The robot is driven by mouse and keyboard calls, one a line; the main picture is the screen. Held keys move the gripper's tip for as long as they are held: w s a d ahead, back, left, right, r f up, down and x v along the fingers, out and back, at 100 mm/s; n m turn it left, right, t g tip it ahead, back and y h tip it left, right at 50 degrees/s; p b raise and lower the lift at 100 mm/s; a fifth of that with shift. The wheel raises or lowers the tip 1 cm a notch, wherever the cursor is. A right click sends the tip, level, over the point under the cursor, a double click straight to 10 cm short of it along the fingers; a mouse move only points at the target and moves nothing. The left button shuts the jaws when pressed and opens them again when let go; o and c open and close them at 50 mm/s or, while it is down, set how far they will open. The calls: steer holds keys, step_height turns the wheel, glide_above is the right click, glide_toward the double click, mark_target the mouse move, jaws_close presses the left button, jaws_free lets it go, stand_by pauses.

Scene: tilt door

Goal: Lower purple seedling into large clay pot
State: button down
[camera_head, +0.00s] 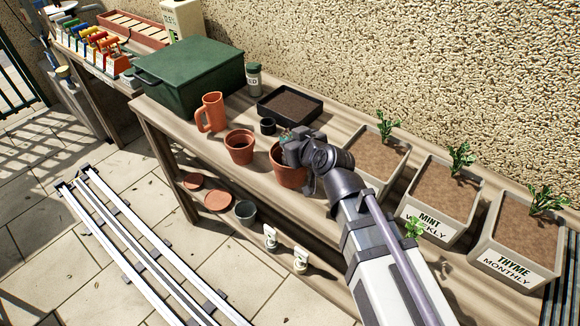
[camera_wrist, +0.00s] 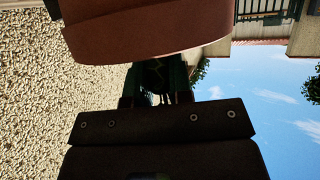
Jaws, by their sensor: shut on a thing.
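My gripper (camera_head: 297,146) is over the clay pot (camera_head: 288,174), the larger-looking of two on the bench, and hides much of its mouth. A small bit of green foliage (camera_head: 284,137) shows beside the gripper's far side, apparently the seedling; no purple is visible. In the wrist view, the gripper (camera_wrist: 156,98) is shut on a dark, shaded thing with green in it, which I take for the seedling. A clay pot's side and rim (camera_wrist: 150,35) fill the top of that view. Whether the seedling touches the pot or soil is hidden.
A smaller clay pot (camera_head: 240,151), an orange jug (camera_head: 211,113), a small black pot (camera_head: 268,126) and a black soil tray (camera_head: 290,105) stand close by. A green box (camera_head: 188,78) stands at left.

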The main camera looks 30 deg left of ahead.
steer(key=shift+f+b, duration=1.3)
steer(key=shift+f, duration=0.1)
stand_by(0.3)
steer(key=c, duration=0.9)
jaws_free()
steer(key=shift+c, duration=0.2)
steer(key=shift+r, duration=0.1)
